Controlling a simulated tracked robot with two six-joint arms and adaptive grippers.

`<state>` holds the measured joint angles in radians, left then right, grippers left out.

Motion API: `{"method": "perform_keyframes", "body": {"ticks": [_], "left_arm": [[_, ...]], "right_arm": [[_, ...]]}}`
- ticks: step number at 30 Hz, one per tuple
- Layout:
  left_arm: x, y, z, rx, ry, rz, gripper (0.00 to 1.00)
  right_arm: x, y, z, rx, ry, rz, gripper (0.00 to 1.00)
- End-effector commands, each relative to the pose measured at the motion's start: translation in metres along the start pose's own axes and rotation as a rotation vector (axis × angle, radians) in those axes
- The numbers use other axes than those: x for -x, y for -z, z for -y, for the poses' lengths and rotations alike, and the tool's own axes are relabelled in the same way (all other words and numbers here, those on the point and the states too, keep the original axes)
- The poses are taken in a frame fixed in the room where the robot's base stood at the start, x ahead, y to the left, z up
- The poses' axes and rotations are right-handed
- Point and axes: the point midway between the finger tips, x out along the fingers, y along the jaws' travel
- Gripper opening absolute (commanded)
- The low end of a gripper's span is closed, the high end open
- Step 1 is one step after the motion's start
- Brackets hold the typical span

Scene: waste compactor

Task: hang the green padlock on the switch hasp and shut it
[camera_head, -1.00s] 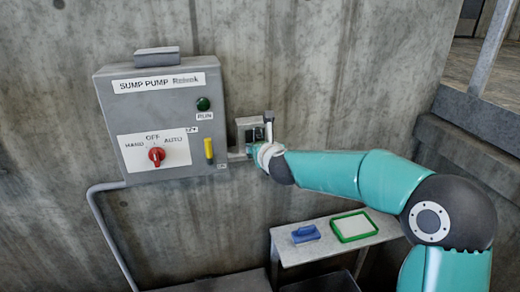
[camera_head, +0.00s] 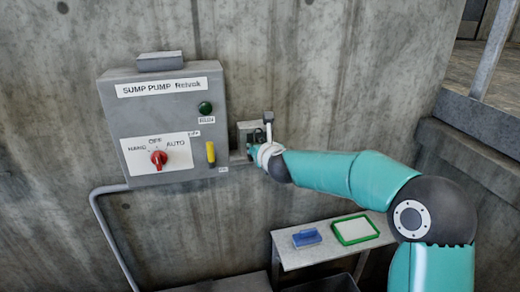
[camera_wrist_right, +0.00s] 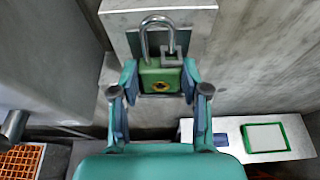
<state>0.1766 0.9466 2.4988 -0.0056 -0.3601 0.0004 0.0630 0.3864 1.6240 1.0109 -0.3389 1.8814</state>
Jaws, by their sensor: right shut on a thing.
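The green padlock (camera_wrist_right: 161,74) is upright between the fingers of my right gripper (camera_wrist_right: 160,82) in the wrist view, which is shut on its body. Its steel shackle (camera_wrist_right: 158,20) arches upward in front of a grey plate. A small bent metal hasp piece (camera_wrist_right: 176,54) overlaps the shackle's right leg; I cannot tell whether the shackle passes through it, or whether it is locked. In the head view my right gripper (camera_head: 257,141) is at the small wall plate (camera_head: 244,127) right of the switch box, and hides most of the padlock. My left gripper is not in view.
The grey SUMP PUMP box (camera_head: 165,112) has a red selector knob (camera_head: 158,158), a green button (camera_head: 205,108) and a yellow part (camera_head: 210,152). Below right, a shelf (camera_head: 291,255) holds a blue item (camera_head: 306,237) and a green-rimmed tray (camera_head: 336,222).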

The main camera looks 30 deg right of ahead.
Motion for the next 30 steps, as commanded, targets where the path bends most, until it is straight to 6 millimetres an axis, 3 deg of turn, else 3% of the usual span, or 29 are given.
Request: {"method": "perform_keyframes", "body": {"ticks": [29, 30], "left_arm": [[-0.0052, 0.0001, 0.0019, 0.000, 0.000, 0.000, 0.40], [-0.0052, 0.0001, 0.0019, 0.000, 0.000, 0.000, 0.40]], "right_arm": [[-0.0034, 0.0027, -0.0001, 0.000, 0.000, 0.001, 0.18], [-0.0034, 0.0029, -0.0001, 0.000, 0.000, 0.000, 0.47]]}}
